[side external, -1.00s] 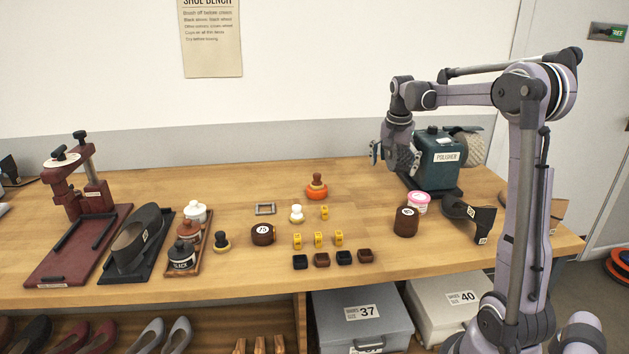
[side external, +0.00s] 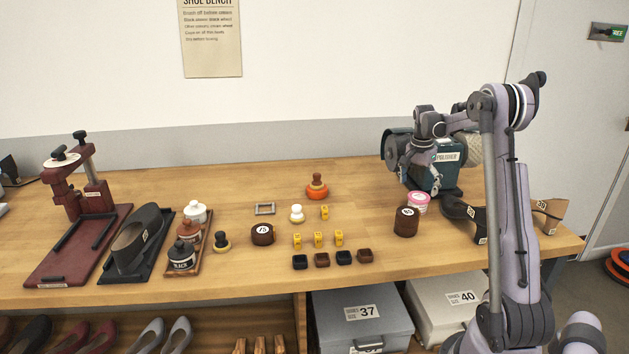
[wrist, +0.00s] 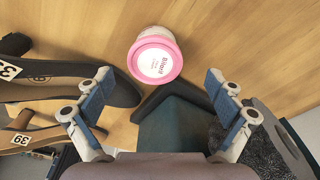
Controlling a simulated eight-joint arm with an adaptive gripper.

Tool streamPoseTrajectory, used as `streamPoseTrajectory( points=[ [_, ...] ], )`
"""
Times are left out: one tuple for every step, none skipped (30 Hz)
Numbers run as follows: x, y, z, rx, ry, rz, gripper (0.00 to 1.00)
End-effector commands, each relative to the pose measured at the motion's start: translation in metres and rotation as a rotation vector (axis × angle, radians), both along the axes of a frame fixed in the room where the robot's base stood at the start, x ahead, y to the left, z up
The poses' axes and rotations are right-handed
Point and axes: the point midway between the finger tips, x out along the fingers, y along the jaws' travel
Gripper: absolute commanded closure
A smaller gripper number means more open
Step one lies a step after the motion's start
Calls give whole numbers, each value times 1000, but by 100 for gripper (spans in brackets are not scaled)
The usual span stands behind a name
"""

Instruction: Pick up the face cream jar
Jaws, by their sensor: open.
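The face cream jar (side external: 418,203) is a small white jar with a pink lid, standing upright on the bench in front of the polisher. In the wrist view the jar (wrist: 155,55) shows from above, its white lid label facing me. It lies just beyond my fingertips and near the middle between them. My gripper (wrist: 159,80) is open and empty, with blue finger pads at either side. In the side view my gripper (side external: 424,162) hangs in front of the polisher, above and apart from the jar.
The teal polisher (side external: 433,178) stands close behind the jar. A dark brown round tin (side external: 406,222) is just in front-left of it. A dark shoe piece (side external: 463,214) and a tan one (side external: 548,213) lie to the right. Small yellow and dark blocks lie further left.

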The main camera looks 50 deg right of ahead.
Motion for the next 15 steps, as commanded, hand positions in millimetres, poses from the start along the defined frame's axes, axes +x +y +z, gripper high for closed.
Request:
streamPoseTrajectory(
  points=[
    [-2, -1, -6, 0, 0, -1, 7],
    [-3, -1, -10, 0, 0, -1, 7],
    [-4, -2, -16, 0, 0, -1, 7],
    [-5, -2, -20, 0, 0, -2, 7],
    [-7, -2, -24, 0, 0, -2, 7],
    [-7, -3, -30, 0, 0, -2, 7],
    [-7, -3, -33, 0, 0, -1, 7],
    [-7, -4, -37, 0, 0, -1, 7],
    [-7, -4, -41, 0, 0, -1, 7],
    [-7, -4, -43, 0, 0, -1, 7],
    [-7, -5, -44, 0, 0, -1, 7],
    [-7, -5, -46, 0, 0, -1, 7],
    [-7, -5, -47, 0, 0, -1, 7],
    [-7, -5, -47, 0, 0, 0, 7],
    [-7, -5, -47, 0, 0, 0, 7]
  ],
)
